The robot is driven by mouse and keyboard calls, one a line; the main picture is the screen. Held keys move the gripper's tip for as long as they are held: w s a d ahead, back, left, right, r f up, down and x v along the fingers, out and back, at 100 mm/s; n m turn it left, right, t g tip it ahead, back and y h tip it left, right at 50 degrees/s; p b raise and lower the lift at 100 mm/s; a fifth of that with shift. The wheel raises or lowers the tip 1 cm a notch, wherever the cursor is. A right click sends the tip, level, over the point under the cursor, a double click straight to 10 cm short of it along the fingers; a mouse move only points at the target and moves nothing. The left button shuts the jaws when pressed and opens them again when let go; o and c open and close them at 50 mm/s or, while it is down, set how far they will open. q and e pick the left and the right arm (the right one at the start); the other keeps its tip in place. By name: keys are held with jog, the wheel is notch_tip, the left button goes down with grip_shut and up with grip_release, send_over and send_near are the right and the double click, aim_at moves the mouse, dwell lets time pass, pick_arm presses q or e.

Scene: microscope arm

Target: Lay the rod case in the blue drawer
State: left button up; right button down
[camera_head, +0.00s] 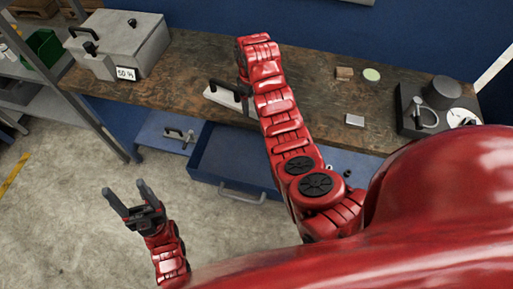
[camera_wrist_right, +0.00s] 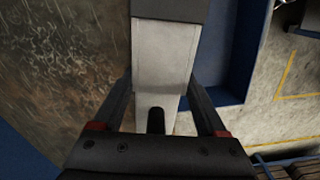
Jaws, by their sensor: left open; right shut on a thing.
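The rod case, pale grey-white with a black handle (camera_head: 224,98), shows at the bench's front edge in the head view. In the right wrist view the case (camera_wrist_right: 163,60) lies between the fingers of my right gripper (camera_wrist_right: 162,92), which is shut on it. My right arm hides much of that gripper in the head view. I cannot tell whether the case touches the bench. The blue drawer (camera_head: 230,160) is pulled open below the bench front; its visible floor is bare. It also shows right of the case in the wrist view (camera_wrist_right: 237,60). My left gripper (camera_head: 130,203) is open and empty above the floor.
The wooden bench (camera_head: 310,90) holds a large grey box (camera_head: 120,42) at left and a black-based instrument (camera_head: 438,98) at right. Small blocks lie between. A metal shelf (camera_head: 50,100) stands far left.

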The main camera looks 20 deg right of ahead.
jog(key=s+a+f+n+p, duration=0.2)
jog(key=s+a+f+n, duration=0.1)
jog(key=s+f, duration=0.15)
jog(key=b, duration=0.6)
send_over(250, 151)
jog(key=s, duration=0.2)
notch_tip(250, 151, down, 7)
jog(key=f, duration=0.2)
jog(key=f+p, duration=0.1)
jog(key=f, duration=0.1)
jog(key=f+p, duration=0.1)
jog(key=f, duration=0.1)
jog(key=shift+s+a+f, duration=0.1)
jog(key=shift+a+f, duration=0.15)
jog(key=shift+f, duration=2.25)
